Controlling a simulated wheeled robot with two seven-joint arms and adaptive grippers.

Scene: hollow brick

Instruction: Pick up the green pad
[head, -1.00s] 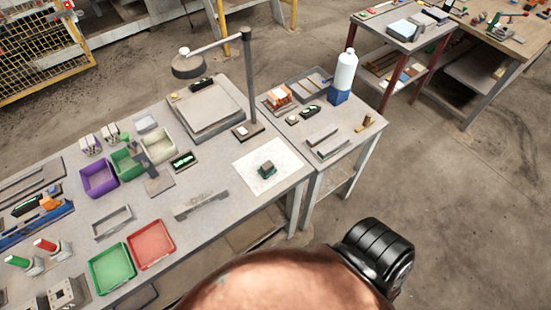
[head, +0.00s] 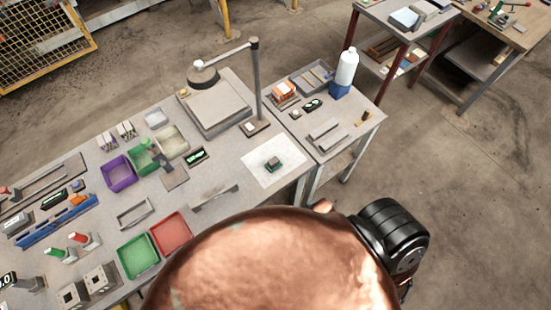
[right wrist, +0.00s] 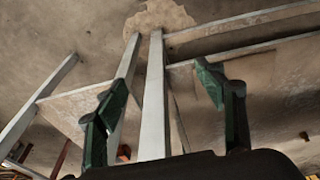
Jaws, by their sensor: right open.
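A small dark green block-like pad (head: 272,164) lies on a white square sheet (head: 262,178) near the right end of the long grey table in the head view. Nothing is touching it from above. My right gripper (right wrist: 160,75) shows in the right wrist view with its two green fingers spread wide and nothing between them. It faces table legs and the floor, and the pad is not in that view. My left gripper is in neither view.
A lamp post (head: 257,85) stands behind the sheet. A grey bracket (head: 214,197), a red tray (head: 171,235) and a green tray (head: 138,257) lie left of it. A side table (head: 345,140) holds a white bottle (head: 347,68). My rounded copper-coloured part covers the head view's bottom.

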